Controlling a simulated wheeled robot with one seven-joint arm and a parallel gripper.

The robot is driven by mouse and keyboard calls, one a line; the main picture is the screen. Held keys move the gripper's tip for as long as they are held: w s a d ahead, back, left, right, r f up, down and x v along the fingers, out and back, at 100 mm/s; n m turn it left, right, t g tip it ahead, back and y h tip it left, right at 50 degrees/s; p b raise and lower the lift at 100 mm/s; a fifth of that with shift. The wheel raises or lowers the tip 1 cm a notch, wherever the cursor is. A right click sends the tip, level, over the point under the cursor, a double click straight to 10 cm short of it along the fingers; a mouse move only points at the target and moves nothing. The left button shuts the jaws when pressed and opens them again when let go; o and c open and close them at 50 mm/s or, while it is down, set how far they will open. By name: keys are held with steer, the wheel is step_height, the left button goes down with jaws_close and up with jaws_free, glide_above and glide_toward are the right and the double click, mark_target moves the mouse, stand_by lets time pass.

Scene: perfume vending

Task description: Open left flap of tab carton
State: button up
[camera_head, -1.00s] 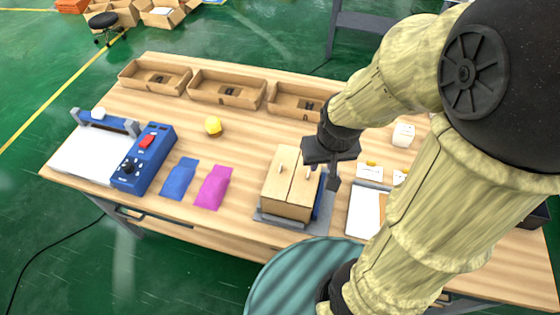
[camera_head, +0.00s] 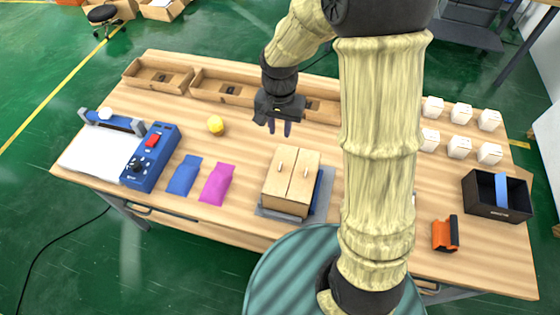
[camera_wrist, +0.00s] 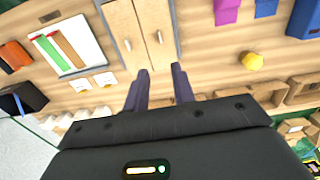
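The tab carton (camera_head: 290,198) is a light brown box on a grey pad. Its left flap (camera_head: 276,182) and right flap (camera_head: 302,188) lie flat and closed, meeting at a centre seam. Each flap has a small pale upright tab: the left tab (camera_head: 280,164) and the right tab (camera_head: 307,169). My gripper (camera_head: 279,131) hangs above the table behind the carton, pointing down, empty and apart from the tabs. In the wrist view, my gripper's fingers (camera_wrist: 161,78) are apart, with the carton's two tabs (camera_wrist: 160,37) beyond their tips.
Open cardboard trays (camera_head: 222,88) line the back edge. White boxes (camera_head: 459,147) and a black bin (camera_head: 497,197) are right.

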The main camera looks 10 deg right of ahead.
mark_target(280, 166)
steer(key=shift+f, duration=0.15)
step_height(280, 166, down, 17)
steer(key=p, duration=0.3)
steer(key=shift+f, duration=0.1)
stand_by(0.4)
jaws_close()
stand_by(1.3)
